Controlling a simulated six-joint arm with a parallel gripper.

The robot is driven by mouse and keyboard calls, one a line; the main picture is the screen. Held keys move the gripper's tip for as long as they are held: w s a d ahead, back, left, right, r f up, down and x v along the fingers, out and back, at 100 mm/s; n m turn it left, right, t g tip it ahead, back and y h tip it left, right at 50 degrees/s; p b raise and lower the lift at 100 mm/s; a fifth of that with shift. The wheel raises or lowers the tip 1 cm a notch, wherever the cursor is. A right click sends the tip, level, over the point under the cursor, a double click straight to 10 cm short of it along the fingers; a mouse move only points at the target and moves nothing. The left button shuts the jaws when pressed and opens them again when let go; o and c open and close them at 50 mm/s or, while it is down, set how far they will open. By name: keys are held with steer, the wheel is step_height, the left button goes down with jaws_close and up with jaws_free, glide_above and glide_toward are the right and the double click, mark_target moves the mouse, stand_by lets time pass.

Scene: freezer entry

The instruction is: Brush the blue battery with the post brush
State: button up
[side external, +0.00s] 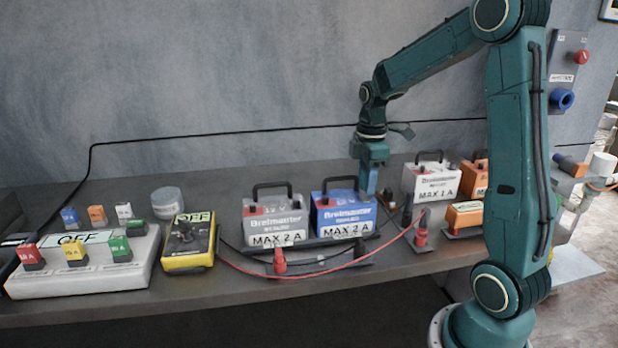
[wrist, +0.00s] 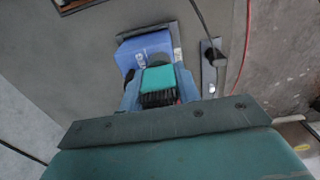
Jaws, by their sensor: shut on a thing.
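The blue battery (side external: 343,213) stands upright beside a grey battery (side external: 274,218) on the bench, with a black handle and a "MAX 2 A" label. My gripper (side external: 369,188) points down at the battery's right rear edge, very close to it. In the wrist view, its blue fingers are shut on the post brush (wrist: 158,80), a green block with black bristles. The blue battery (wrist: 141,50) shows just beyond the brush. I cannot tell whether the brush touches it. The brush cannot be made out in the side view.
A yellow tester (side external: 188,243) and a switch box with coloured fuses (side external: 85,262) stand to the left. Red clamps (side external: 420,230) and a red cable lie in front and to the right. More batteries (side external: 430,180) stand at the right rear. The wall is close behind.

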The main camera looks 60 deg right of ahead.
steer(key=shift+f, duration=0.3)
steer(key=o, duration=1.2)
steer(key=shift+c, duration=0.2)
steer(key=shift+r, duration=0.1)
step_height(320, 180, up, 14)
steer(key=shift+f, duration=0.2)
